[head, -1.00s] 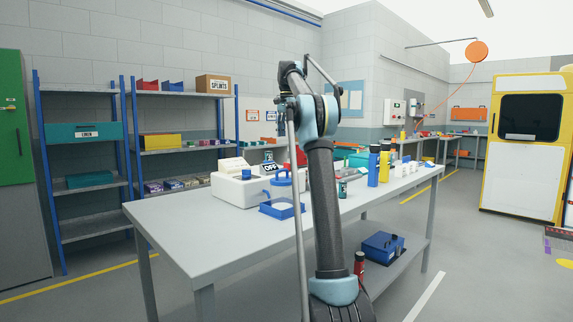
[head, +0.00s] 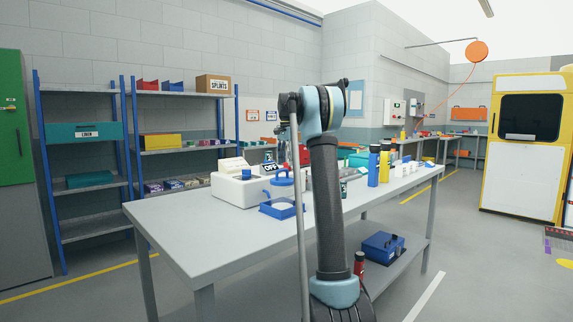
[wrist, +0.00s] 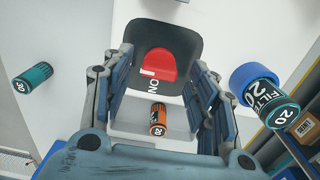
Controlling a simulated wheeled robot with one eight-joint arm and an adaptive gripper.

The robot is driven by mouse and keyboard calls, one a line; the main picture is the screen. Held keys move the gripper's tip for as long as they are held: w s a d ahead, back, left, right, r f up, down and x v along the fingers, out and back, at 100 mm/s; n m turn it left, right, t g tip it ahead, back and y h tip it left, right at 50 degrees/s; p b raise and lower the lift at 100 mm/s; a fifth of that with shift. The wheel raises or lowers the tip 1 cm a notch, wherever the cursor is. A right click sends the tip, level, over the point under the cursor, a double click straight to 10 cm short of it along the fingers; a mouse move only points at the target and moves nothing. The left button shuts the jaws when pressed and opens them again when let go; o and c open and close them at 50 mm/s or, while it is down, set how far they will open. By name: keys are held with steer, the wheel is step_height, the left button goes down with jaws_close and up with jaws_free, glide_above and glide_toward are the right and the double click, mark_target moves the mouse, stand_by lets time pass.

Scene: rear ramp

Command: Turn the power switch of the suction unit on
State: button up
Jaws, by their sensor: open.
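A red switch piece (wrist: 158,66) sits in a dark rounded housing in the wrist view, with the word ON, turned sideways, just below it. My gripper (wrist: 158,62) is open, with one finger on each side of the red piece and nothing held. I cannot tell whether the fingers touch the housing.
An orange cylinder (wrist: 158,120) shows between the fingers, lower down.

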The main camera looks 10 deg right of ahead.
steer(key=shift+f, duration=0.3)
steer(key=c, duration=1.1)
steer(key=shift+o, duration=0.2)
